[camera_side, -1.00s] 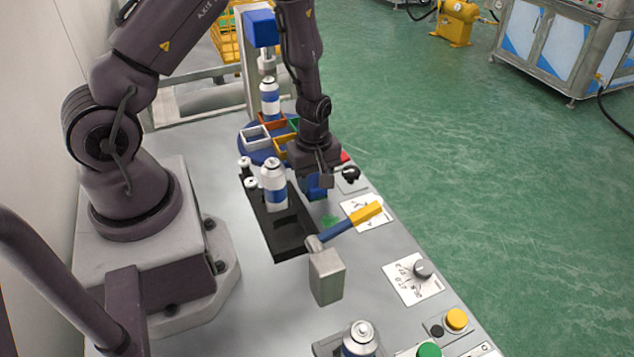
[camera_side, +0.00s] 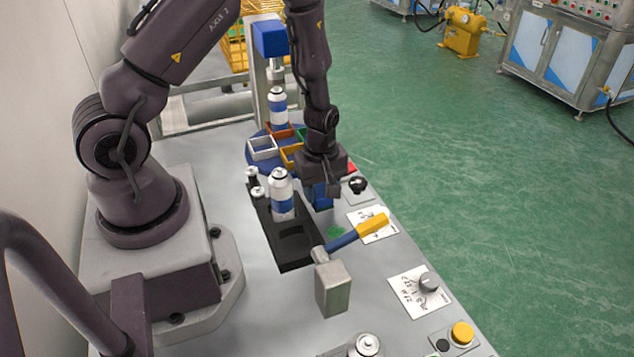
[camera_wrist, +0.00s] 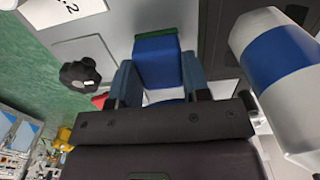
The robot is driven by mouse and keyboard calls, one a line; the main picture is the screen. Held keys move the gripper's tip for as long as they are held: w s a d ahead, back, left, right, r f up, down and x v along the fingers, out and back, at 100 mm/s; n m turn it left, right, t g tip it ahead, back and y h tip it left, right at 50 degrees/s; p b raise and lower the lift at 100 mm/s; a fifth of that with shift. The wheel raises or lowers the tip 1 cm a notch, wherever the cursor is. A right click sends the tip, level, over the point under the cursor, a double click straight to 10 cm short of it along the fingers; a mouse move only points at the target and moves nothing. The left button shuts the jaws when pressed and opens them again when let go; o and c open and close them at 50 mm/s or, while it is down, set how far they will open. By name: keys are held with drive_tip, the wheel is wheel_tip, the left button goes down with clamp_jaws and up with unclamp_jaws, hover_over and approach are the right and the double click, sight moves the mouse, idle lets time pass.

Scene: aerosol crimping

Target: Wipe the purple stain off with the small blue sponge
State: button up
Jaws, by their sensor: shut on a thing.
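My gripper (camera_side: 322,182) is shut on a small blue sponge (camera_side: 321,198), between the black tray and the table's right edge. In the wrist view the sponge (camera_wrist: 157,62) sits between both fingers, with a green strip at its far end. I cannot tell whether the sponge touches the table. A green stain (camera_side: 336,231) lies on the grey table just in front of the sponge, towards the hammer. I see no purple stain in either view.
A hammer (camera_side: 342,242) with a yellow grip lies in front of the stain. A white-and-blue can (camera_side: 282,196) stands on the black tray (camera_side: 290,252) to the left. A black knob (camera_side: 357,185) is close on the right. Colored bins (camera_side: 262,148) stand behind.

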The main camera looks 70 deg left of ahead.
sight(326, 214)
drive_tip(key=shift+d+f, duration=0.15)
drive_tip(key=shift+d, duration=1.4)
drive_tip(key=shift+d+f, duration=0.1)
drive_tip(key=shift+f, duration=0.05)
drive_tip(key=shift+c, duration=0.2)
drive_tip(key=shift+a, duration=3.05)
drive_tip(key=shift+d, duration=0.1)
